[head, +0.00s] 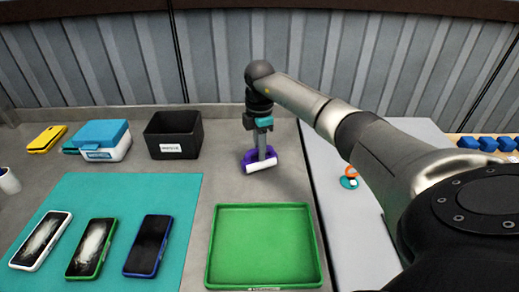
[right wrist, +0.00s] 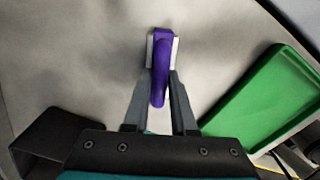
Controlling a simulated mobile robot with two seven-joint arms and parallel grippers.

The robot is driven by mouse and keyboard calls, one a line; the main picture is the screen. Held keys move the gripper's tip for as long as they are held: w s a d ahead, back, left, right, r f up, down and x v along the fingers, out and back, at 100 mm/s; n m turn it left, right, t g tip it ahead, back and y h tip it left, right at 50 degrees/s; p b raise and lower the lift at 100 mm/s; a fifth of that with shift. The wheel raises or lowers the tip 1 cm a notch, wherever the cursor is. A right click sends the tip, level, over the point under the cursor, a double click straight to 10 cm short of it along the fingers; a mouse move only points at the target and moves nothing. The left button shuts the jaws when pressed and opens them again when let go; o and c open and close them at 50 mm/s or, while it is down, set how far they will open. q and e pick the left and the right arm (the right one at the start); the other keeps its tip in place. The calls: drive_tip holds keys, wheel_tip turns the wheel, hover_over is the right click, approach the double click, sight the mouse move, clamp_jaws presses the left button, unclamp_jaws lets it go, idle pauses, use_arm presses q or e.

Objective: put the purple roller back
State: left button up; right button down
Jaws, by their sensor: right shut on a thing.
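The purple roller (head: 260,161) has a purple frame and a white cylinder. It is at the back of the grey table, behind the green tray and right of the black bin. My right gripper (head: 265,150) points down from above and is shut on the purple roller. In the right wrist view the purple roller (right wrist: 161,68) sits between the two fingers of my right gripper (right wrist: 159,92), with its white part beyond the fingertips. I cannot tell whether the roller touches the table. My left gripper is not in view.
A green tray (head: 263,207) lies in front of the roller. A black labelled bin (head: 173,129) and a blue-and-white box (head: 101,147) stand to the left. A teal mat (head: 66,196) holds several phones. Blue blocks (head: 488,144) line the far right. Grey table around the roller is clear.

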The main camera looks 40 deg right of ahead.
drive_tip(key=c, duration=0.7)
unclamp_jaws()
wheel_tip(320, 180, up, 12)
drive_tip(key=shift+r+p, duration=0.1)
drive_tip(key=shift+p, duration=0.7)
